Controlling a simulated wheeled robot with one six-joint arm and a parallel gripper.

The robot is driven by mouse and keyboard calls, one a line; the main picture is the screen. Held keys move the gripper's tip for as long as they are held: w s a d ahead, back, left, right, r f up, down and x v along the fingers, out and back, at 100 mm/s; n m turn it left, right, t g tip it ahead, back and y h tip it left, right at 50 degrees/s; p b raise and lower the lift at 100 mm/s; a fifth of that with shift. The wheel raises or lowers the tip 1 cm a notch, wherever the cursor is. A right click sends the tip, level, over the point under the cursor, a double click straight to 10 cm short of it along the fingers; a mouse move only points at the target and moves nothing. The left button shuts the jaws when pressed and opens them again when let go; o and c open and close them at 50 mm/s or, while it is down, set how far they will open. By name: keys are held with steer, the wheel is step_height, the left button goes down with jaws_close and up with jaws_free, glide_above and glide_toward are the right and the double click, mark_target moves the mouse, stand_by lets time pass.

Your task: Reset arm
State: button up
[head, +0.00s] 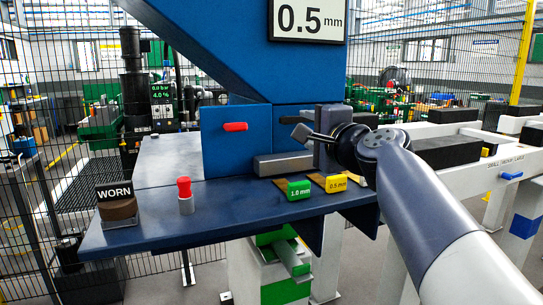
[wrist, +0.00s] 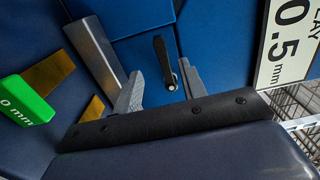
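My gripper (head: 299,128) is in front of the blue machine, above the right part of its dark blue table (head: 150,226). In the wrist view my gripper (wrist: 160,72) shows two grey fingers standing apart, with nothing clearly held between them. A dark lever with a pale round end (wrist: 163,62) appears in the gap between the fingers, seemingly beyond them against the blue panel; I cannot tell its distance. My arm (head: 420,205) reaches in from the lower right of the head view.
On the table are a green 1.0 mm tag (head: 299,189), a yellow 0.5 mm tag (head: 336,183), a grey bar (head: 283,164), a red-topped peg (head: 185,195) and a WORN block (head: 117,208). A red handle (head: 235,127) projects from the machine. White rails (head: 495,165) stand right.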

mark_target(291, 117)
steer(key=p+x, duration=0.1)
steer(key=x, duration=0.8)
steer(key=shift+w, duration=0.2)
steer(key=shift+s, duration=0.1)
steer(key=b+v, duration=0.1)
steer(key=v, duration=1)
steer(key=p+x, duration=0.1)
steer(key=x, duration=1)
steer(key=shift+w+a, duration=0.15)
steer(key=shift+w, duration=0.1)
steer(key=shift+s+r+m+p, duration=0.1)
steer(key=shift+r+m+p, duration=0.35)
steer(key=shift+p, duration=0.5)
steer(key=shift+s+r+m+p, duration=0.15)
steer(key=shift+r+m+p, duration=0.1)
steer(key=shift+p, duration=0.05)
steer(key=shift+m, duration=0.4)
